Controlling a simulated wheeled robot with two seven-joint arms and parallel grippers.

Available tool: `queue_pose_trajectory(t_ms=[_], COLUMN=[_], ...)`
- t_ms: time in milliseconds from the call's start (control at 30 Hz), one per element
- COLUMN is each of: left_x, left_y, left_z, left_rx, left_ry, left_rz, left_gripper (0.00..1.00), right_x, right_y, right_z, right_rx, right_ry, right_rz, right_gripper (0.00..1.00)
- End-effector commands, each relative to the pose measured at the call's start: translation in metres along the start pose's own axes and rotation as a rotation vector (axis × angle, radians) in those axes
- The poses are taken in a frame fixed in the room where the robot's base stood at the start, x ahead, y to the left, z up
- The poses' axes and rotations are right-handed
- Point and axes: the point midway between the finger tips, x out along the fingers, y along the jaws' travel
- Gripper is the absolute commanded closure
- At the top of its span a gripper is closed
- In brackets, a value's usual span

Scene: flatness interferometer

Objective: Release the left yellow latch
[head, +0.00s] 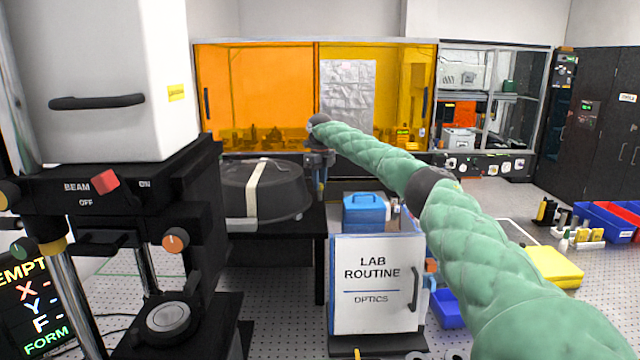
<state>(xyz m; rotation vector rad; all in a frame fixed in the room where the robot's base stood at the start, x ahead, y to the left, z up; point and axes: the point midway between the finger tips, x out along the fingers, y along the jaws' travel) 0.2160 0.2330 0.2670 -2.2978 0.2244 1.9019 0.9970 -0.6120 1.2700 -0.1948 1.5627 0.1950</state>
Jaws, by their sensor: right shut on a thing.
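The interferometer stands at the left, with a white housing (105,80) above a black body (120,215). A yellow part (52,244) sits under its left side, by the metal post. A yellow-brown knob (8,194) is at the picture's left edge. I cannot tell for sure which of these is the left latch. My right gripper (320,182) points down beside the dark domed cover, far right of these parts. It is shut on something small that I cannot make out. My left gripper is out of view.
The dark cover (280,190) with a pale strap lies on a black table. A white LAB ROUTINE cabinet (376,312) carries a blue box (365,208). A yellow case (553,266) lies right.

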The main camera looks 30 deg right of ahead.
Motion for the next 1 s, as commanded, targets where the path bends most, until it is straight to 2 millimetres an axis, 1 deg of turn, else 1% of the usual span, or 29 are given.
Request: queue_pose_trajectory(t_ms=[33,233,567,600,667,700,1000], left_x=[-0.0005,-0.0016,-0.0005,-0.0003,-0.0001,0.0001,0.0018], left_y=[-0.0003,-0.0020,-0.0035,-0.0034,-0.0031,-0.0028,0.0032], left_z=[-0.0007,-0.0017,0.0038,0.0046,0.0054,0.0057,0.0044], left_rx=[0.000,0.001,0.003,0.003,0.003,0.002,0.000], left_ry=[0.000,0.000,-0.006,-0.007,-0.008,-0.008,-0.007], left_rz=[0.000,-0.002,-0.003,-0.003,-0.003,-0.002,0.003], left_gripper=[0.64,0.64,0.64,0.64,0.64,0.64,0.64], right_x=[-0.0035,-0.0036,-0.0033,-0.0033,-0.0028,-0.0025,-0.0022], right_y=[-0.0006,-0.0007,-0.0008,-0.0008,-0.0007,-0.0007,-0.0003], right_z=[0.0008,0.0007,0.0006,0.0006,0.0005,0.0004,0.0003], right_rx=[0.010,0.028,0.029,0.029,0.029,0.029,0.028], right_ry=[-0.006,-0.006,-0.006,-0.006,-0.005,-0.004,-0.002], right_rz=[-0.001,-0.001,-0.001,-0.001,-0.001,-0.001,0.000], right_gripper=[0.99,0.99,1.00,0.69,0.57,0.55,0.55])
